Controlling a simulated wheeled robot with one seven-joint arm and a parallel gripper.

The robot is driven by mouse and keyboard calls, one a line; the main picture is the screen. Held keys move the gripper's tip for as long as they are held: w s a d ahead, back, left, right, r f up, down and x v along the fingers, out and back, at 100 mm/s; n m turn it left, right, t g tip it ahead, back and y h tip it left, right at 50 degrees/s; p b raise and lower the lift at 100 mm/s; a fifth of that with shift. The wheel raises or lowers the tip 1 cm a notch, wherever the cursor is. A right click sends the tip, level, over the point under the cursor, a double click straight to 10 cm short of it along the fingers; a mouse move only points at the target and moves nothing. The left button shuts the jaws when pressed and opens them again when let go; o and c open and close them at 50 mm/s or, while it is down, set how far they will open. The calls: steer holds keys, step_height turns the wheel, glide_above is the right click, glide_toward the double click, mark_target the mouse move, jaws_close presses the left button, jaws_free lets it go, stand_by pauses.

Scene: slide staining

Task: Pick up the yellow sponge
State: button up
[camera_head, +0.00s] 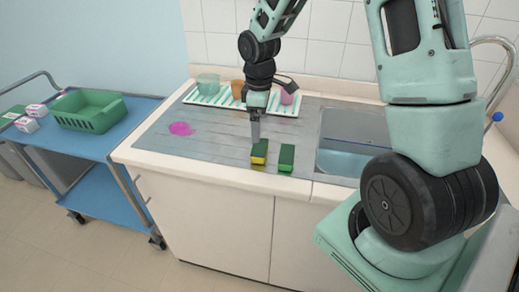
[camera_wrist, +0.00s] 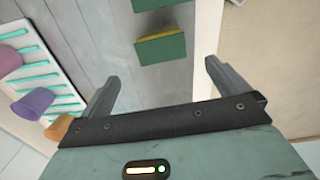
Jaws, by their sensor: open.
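A sponge with a green top and a yellow lower part (camera_head: 260,152) lies on the grey worktop near its front edge. My gripper (camera_head: 256,140) points down over the worktop by the first sponge. In the wrist view my gripper (camera_wrist: 159,70) is open, its fingers spread wider than the sponge, with nothing between them.
A striped rack (camera_head: 225,103) with several coloured cups stands at the back. A pink stain (camera_head: 181,129) lies on the worktop to the left. A sink (camera_head: 345,160) is to the right. A blue trolley (camera_head: 125,120) carries a green basket (camera_head: 92,117) at far left.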

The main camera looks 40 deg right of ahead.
mark_target(260, 147)
step_height(260, 147, down, 10)
steer(key=shift+s+r+p, duration=0.1)
steer(key=shift+r+p, duration=0.1)
steer(key=shift+p, duration=0.7)
steer(key=c, duration=1)
